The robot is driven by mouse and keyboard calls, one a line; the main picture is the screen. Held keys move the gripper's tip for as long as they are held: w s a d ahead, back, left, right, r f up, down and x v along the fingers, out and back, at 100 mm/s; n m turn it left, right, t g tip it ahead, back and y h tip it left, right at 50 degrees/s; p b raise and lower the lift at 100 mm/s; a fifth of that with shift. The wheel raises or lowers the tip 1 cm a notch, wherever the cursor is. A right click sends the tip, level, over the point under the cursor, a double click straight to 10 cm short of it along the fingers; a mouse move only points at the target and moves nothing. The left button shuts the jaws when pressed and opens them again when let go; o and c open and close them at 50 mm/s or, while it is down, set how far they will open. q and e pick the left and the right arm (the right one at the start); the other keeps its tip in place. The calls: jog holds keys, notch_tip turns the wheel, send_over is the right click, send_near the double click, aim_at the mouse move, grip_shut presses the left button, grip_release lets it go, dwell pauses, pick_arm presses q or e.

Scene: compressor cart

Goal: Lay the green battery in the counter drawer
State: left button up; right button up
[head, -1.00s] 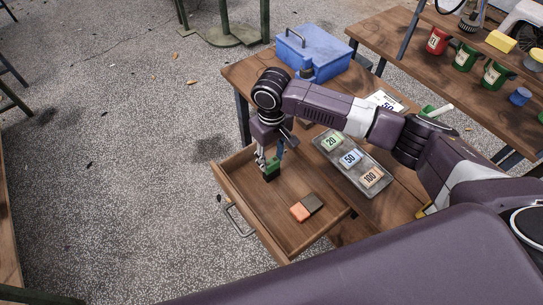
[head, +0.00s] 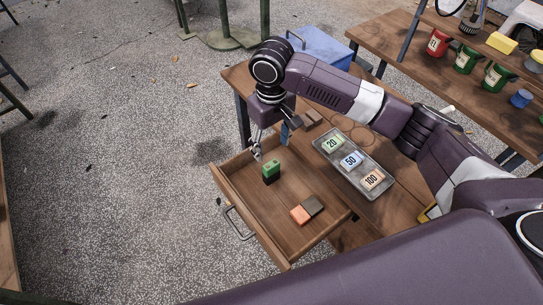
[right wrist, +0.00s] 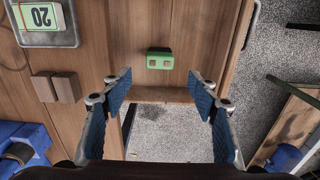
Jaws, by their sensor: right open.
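The green battery (head: 271,172) sits inside the open counter drawer (head: 239,193), near its far left corner. It also shows in the right wrist view (right wrist: 160,59), green with two small marks, just beyond my fingers. My right gripper (head: 271,143) is above the battery, apart from it and empty. In the right wrist view its two blue-padded fingers (right wrist: 161,90) stand wide apart. My left gripper is not in view.
An orange block (head: 302,214) with a darker brown part beside it lies in the drawer. A tray (head: 349,184) with cards 20, 50 and 100 sits on the counter. Brown blocks (head: 312,117) and a blue box (head: 325,48) are behind. Mid-drawer floor is clear.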

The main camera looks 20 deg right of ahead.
notch_tip(320, 180, up, 5)
jog(key=shift+r, duration=0.1)
dwell(0.6)
